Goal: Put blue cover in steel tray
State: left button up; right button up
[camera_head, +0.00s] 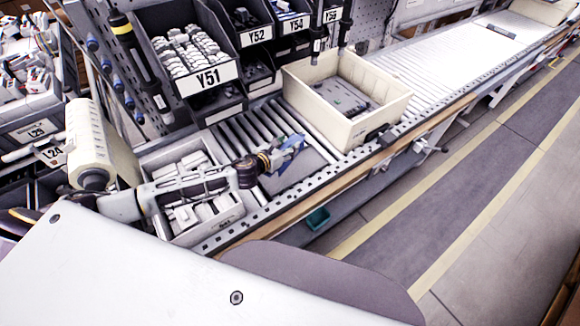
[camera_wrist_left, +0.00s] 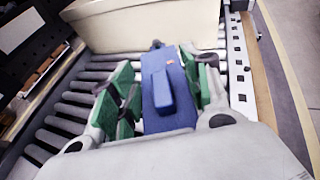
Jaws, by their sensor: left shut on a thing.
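The blue cover (camera_wrist_left: 168,92) sits between the green finger pads of my left gripper (camera_wrist_left: 165,95) in the left wrist view. The cover has a raised blue block and a small orange mark. In the head view my left gripper (camera_head: 290,146) is shut on the blue cover, over the roller conveyor beside the cream bin. A flat grey plate (camera_head: 302,172) lies on the rollers under the gripper; it may be the steel tray, but I cannot tell for sure. The cover's height above it is unclear. My right gripper is not in view.
A cream bin (camera_head: 385,88) holding a dark grey part (camera_head: 345,97) stands on the conveyor to the right. A light bin (camera_head: 232,212) of white parts stands to the left, under my arm. Dark labelled bins (camera_head: 208,78) line the back. Rollers (camera_head: 250,132) behind the plate are bare.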

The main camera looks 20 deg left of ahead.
pick_arm(q)
jog(key=shift+f+b, duration=0.4)
jog(key=shift+f, duration=2.45)
jog(key=shift+f+b, duration=0.4)
jog(key=shift+f, duration=1.5)
jog(key=shift+f, duration=0.1)
jog(key=o, duration=1)
jog(key=shift+o, duration=0.2)
jog(key=shift+b+v, duration=0.3)
jog(key=shift+v, duration=3.5)
